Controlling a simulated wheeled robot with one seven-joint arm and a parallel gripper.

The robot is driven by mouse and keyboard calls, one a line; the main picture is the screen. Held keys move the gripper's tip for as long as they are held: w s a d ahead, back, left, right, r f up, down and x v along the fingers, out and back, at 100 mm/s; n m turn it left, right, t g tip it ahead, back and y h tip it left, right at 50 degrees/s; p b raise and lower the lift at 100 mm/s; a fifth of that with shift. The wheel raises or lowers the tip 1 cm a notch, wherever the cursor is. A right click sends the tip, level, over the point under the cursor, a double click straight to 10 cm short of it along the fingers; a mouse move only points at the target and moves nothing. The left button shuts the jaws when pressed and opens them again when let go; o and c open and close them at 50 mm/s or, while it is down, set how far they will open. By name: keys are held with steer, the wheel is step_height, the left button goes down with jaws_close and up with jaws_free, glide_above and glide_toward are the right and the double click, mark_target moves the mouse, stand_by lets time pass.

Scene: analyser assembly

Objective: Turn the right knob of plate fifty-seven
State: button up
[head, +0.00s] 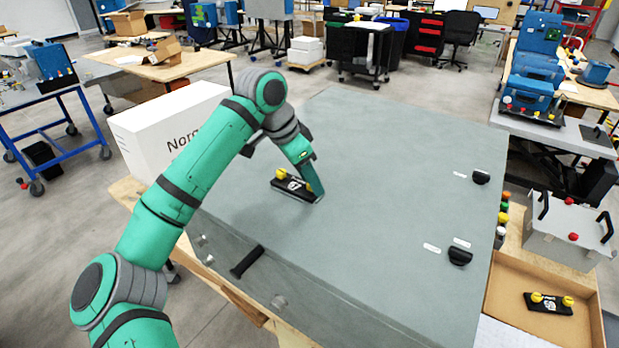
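A black plate (291,187) with a white number on it lies on the large grey panel; the number is too small to read surely. Its left yellow knob (281,174) is in clear view. A bit of yellow at its right end, by my gripper, is mostly hidden. My gripper (318,197) points down at the right end of this plate, at or just beside the right knob. I cannot tell whether it touches the knob, or whether its fingers are open or shut. A second black plate (548,303) with two yellow knobs lies in a cardboard tray at the lower right.
The grey panel (400,170) is a wide, mostly clear surface with black handles (460,256) at its right and front. A white box (160,130) stands left, behind my arm. A grey case (570,233) stands right, beyond the cardboard tray (500,290).

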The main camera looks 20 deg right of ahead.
jaws_close()
steer(key=shift+w, duration=0.1)
steer(key=shift+a, duration=0.15)
